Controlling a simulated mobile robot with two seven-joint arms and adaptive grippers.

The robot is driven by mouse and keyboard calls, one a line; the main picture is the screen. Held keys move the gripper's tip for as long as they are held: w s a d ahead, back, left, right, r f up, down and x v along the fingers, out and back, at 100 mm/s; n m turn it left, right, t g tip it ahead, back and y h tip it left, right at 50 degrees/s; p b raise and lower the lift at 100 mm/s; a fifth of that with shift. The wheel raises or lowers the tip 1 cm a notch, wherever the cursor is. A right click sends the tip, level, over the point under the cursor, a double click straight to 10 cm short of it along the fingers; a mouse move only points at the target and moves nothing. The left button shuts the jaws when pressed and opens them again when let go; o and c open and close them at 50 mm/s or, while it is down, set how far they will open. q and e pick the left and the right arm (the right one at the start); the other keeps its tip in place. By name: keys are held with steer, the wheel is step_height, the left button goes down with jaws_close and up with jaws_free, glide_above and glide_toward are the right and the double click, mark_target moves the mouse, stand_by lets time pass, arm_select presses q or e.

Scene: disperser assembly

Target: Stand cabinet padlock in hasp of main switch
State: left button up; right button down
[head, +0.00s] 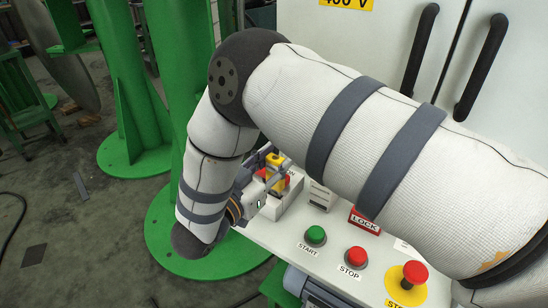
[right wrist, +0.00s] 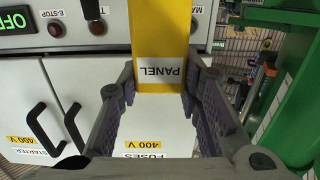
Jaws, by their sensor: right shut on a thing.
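My right gripper (right wrist: 165,85) is shut on a yellow piece (right wrist: 160,45) with a white label reading PANEL upside down. This seems to be the cabinet padlock; it runs out of the top of the right wrist view. Its shackle does not show clearly. In the head view the right gripper (head: 264,172) is partly hidden by its own wrist, beside a small yellow and red assembly on a white box (head: 293,200). I cannot tell the main switch and its hasp from the padlock there, or whether they touch. My left gripper is not in view.
The white panel carries a green START button (head: 315,236), a red STOP button (head: 355,258), a red LOCK sign (head: 364,222) and a red mushroom button (head: 414,276). White cabinet doors with black handles (head: 420,48) stand behind. Green columns (head: 125,80) stand at left.

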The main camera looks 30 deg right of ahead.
steer(key=shift+f+b, duration=0.4)
steer(key=shift+f, duration=0.9)
steer(key=c, duration=1.1)
jaws_free()
steer(key=shift+o, duration=0.2)
steer(key=v, duration=1.2)
